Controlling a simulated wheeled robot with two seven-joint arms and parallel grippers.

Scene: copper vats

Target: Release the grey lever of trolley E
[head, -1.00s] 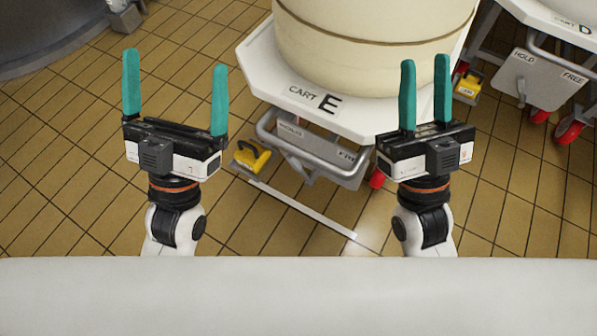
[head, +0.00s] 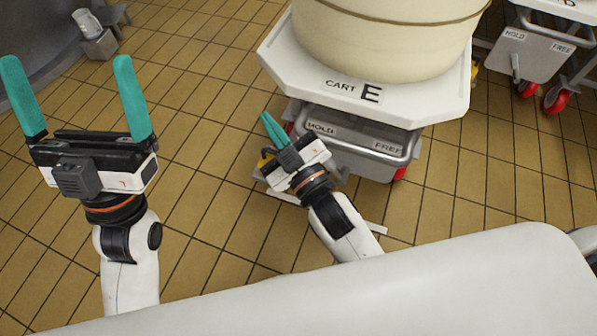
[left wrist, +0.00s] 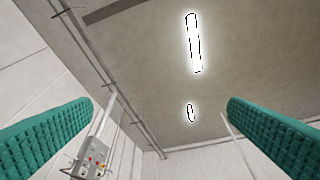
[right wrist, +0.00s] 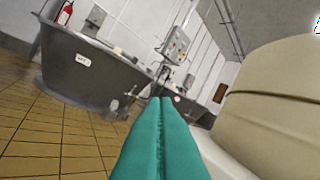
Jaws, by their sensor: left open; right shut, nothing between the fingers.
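Trolley E (head: 330,83) is a white-topped cart marked "CART E". A grey plate marked HOLD and FREE (head: 355,137) sits under its front edge, behind a grey rail (head: 375,160). I cannot make out the grey lever clearly; my right gripper and forearm cover part of the area under HOLD. My right gripper (head: 266,118) is shut and empty, its fingers just left of the HOLD end, pointing up and left. Its shut fingers also fill the middle of the right wrist view (right wrist: 160,102). My left gripper (head: 67,62) is open and empty, raised at the far left.
A cream tub (head: 385,35) stands on trolley E. A yellow part (head: 264,160) shows beside my right gripper. Another trolley (head: 535,45) with its own HOLD/FREE plate stands at the right. Tiled floor (head: 210,110) is clear between my grippers. A dark grey vat (right wrist: 90,75) shows in the right wrist view.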

